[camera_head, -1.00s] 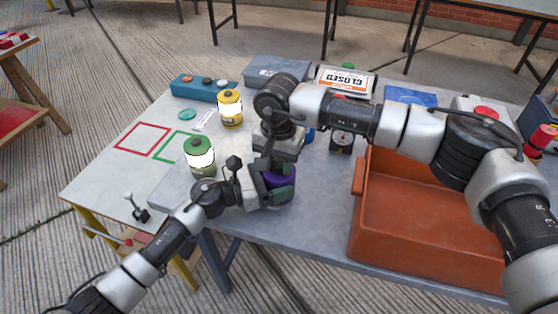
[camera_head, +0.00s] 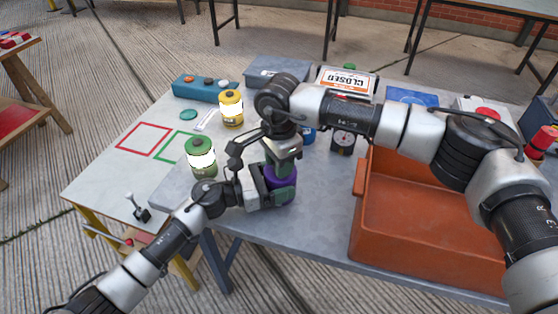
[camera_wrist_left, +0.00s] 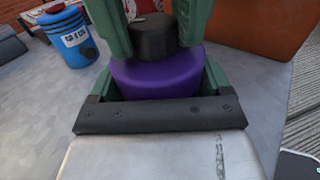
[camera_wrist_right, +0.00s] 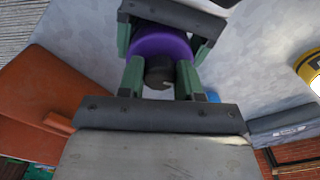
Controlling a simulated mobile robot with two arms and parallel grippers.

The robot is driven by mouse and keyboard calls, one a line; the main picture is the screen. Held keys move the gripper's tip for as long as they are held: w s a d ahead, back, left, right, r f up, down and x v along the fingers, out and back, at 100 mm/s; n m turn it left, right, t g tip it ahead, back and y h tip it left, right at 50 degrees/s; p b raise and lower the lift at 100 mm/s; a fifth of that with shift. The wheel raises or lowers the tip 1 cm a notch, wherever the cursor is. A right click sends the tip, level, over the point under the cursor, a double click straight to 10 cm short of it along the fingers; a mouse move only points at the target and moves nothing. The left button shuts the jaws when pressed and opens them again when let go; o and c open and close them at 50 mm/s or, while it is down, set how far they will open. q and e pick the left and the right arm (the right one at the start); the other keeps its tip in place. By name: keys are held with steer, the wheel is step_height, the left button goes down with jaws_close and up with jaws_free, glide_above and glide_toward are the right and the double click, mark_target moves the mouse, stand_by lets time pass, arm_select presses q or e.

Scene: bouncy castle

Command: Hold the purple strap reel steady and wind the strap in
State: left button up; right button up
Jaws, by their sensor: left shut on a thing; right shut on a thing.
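The purple strap reel (camera_head: 284,184) stands on the grey table, mostly hidden by my grippers in the head view. In the left wrist view the purple body (camera_wrist_left: 157,75) sits between the green fingers of my left gripper (camera_wrist_left: 157,60), which is shut on it from the side. A black knob (camera_wrist_left: 154,36) tops the reel. My right gripper (camera_wrist_right: 160,75) comes from above and its green fingers are shut on the black knob, which also shows in the right wrist view (camera_wrist_right: 159,72). I cannot make out the strap.
An orange bin (camera_head: 430,220) stands close to the right. A green-topped canister (camera_head: 201,158), a yellow canister (camera_head: 231,108) and a blue canister (camera_wrist_left: 69,37) stand nearby. A dial gauge (camera_head: 342,142) is behind. The front table edge is close.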

steer(key=shift+w, duration=0.1)
stand_by(0.3)
arm_select(q)
steer(key=shift+f, duration=0.1)
arm_select(e)
steer(key=o, duration=0.9)
step_height(320, 180, up, 12)
steer(key=shift+r, duration=0.1)
arm_select(q)
steer(key=o, duration=1.1)
